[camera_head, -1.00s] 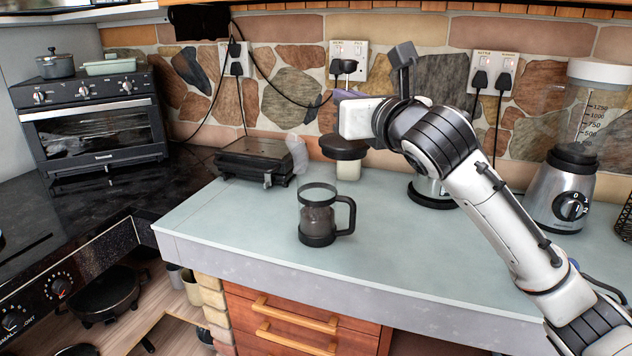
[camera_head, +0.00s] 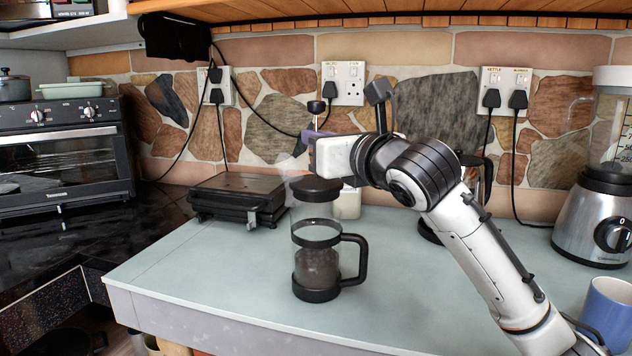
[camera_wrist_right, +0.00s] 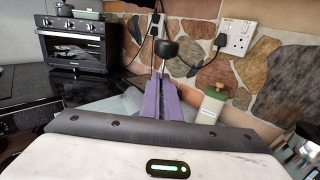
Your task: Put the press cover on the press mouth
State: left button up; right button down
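The press (camera_head: 318,268) is a clear glass carafe with a black base and a black handle on its right, upright on the counter. Its open mouth (camera_head: 316,232) faces up. My right gripper (camera_head: 314,146) has purple fingers shut on the cover's rod below the knob. In the right wrist view the fingers (camera_wrist_right: 161,100) are close together, and the knob (camera_wrist_right: 166,49) rises above them; the lid is hidden. My left gripper is not in view.
A dark grill (camera_head: 238,197) stands behind left on the pale counter (camera_head: 210,275). A white jar (camera_head: 347,203) stands behind the press, partly hidden; its green top shows in the wrist view. A blender (camera_head: 597,215) and blue mug (camera_head: 608,310) are at right. The counter's front is clear.

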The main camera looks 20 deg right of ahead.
aim_at(318, 180)
jog(key=shift+f+b, duration=0.45)
jog(key=shift+f, duration=1.85)
jog(key=shift+f, duration=0.15)
jog(key=c, duration=2)
grip_release()
jog(key=shift+s, duration=0.15)
jog(key=s, duration=0.3)
jog(key=s+d, duration=0.1)
jog(key=s, duration=0.3)
jog(key=s+d, duration=0.1)
jog(key=s, duration=0.3)
jog(key=shift+s+d, duration=0.1)
jog(key=shift+s, duration=0.15)
